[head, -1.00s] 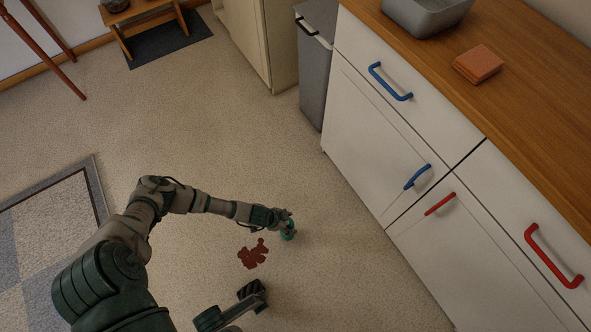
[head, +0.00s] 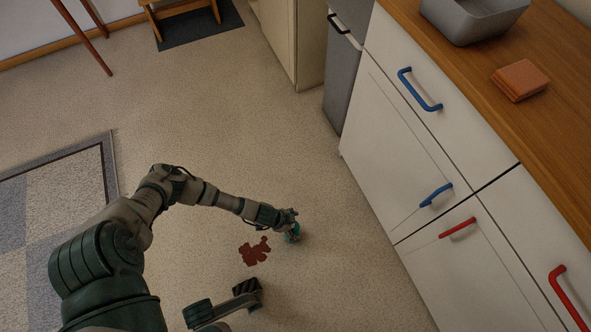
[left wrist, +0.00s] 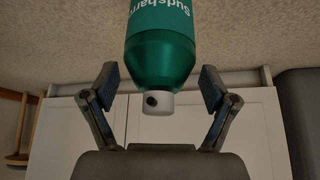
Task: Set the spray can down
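The spray can (head: 293,234) is green and small in the head view, at the end of my left arm, low by the floor. In the left wrist view the can (left wrist: 160,60) hangs in from the top edge, its white nozzle (left wrist: 151,103) pointing down the picture, with part of its lettering showing. My left gripper (left wrist: 158,88) has its fingers spread on either side of the can's nozzle end, with a gap showing on each side. The can's base is outside the wrist view, and the head view is too small to show its contact with the floor.
A red-brown stain (head: 255,251) lies on the speckled floor, left of the can. White cabinets (head: 400,160) with blue and red handles stand to the right, beside a grey bin (head: 343,75). A checkered rug (head: 60,200) lies left. Floor beyond the can is clear.

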